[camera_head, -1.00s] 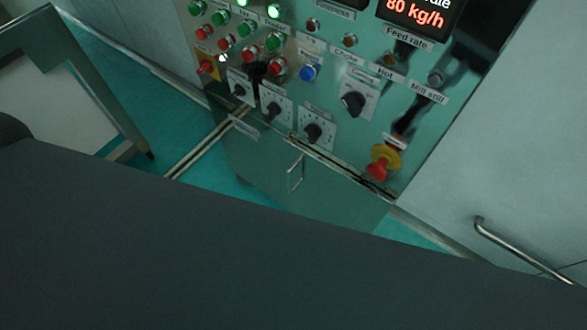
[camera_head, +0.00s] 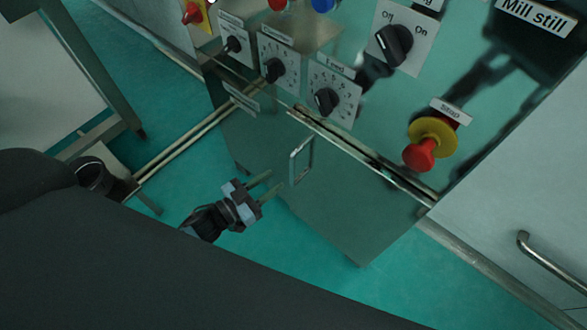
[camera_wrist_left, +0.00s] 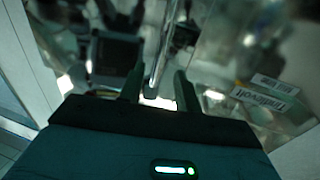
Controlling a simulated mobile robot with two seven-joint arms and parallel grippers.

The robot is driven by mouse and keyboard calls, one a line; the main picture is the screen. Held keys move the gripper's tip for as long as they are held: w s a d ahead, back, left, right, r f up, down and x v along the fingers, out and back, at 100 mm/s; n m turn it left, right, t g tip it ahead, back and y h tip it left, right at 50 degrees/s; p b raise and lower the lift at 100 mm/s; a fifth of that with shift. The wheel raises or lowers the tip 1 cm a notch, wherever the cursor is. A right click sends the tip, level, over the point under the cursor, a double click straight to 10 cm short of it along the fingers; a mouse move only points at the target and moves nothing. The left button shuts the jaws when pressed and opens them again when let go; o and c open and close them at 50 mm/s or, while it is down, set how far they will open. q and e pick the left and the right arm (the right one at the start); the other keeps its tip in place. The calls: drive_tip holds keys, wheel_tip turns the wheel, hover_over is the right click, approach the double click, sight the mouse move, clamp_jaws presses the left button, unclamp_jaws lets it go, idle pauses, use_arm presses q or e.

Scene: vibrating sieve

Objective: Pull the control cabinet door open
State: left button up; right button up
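The control cabinet has a green-grey lower door (camera_head: 340,205) under its sloped panel. The door looks shut. Its metal bar handle (camera_head: 301,160) stands out near the door's upper left. My left gripper (camera_head: 270,186) is open and empty, a little below and left of the handle in the head view, its fingers pointing toward the door. In the left wrist view, the handle (camera_wrist_left: 163,45) runs down the picture to the gap between the two open fingers (camera_wrist_left: 158,82). I cannot tell whether it is within the fingers' reach. My right gripper is not in view.
Above the door are black selector knobs (camera_head: 325,100) and a red stop button (camera_head: 420,153) on a yellow ring. A pale wall unit with a bar handle (camera_head: 545,258) stands at the right. Green floor (camera_head: 290,245) is open in front of the cabinet.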

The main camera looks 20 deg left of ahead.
sight(292, 168)
use_arm(q)
drive_tip(key=shift+b+x, duration=0.4)
drive_tip(key=shift+x, duration=3.55)
drive_tip(key=shift+s, duration=0.1)
clamp_jaws()
